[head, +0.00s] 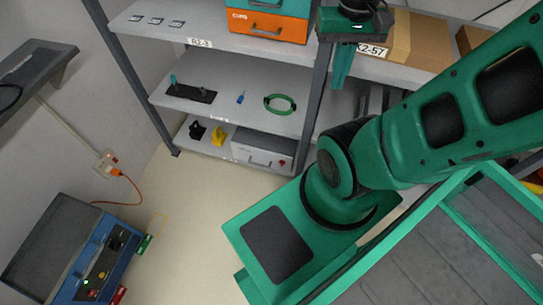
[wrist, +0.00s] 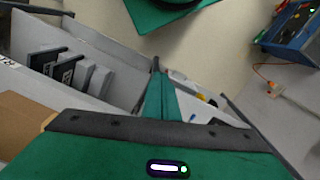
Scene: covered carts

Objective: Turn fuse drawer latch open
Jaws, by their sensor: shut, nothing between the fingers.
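A grey-topped box with a blue front (head: 105,262) stands on the floor at the lower left of the head view. Its front carries a dark panel, small knobs and a green light. I cannot make out which part is the fuse drawer or its latch. Part of this blue box also shows at the top right of the wrist view (wrist: 297,32). My gripper (head: 340,84) hangs at the top of the head view in front of the shelving, far from the blue box. In the wrist view its green fingers (wrist: 157,68) are together and empty.
A shelf rack (head: 240,60) with small parts and a white box (head: 262,150) stands at the back. Cardboard boxes (head: 402,42) lie right of my gripper. An orange cable (head: 130,186) runs from a wall socket. The floor between the box and my base is clear.

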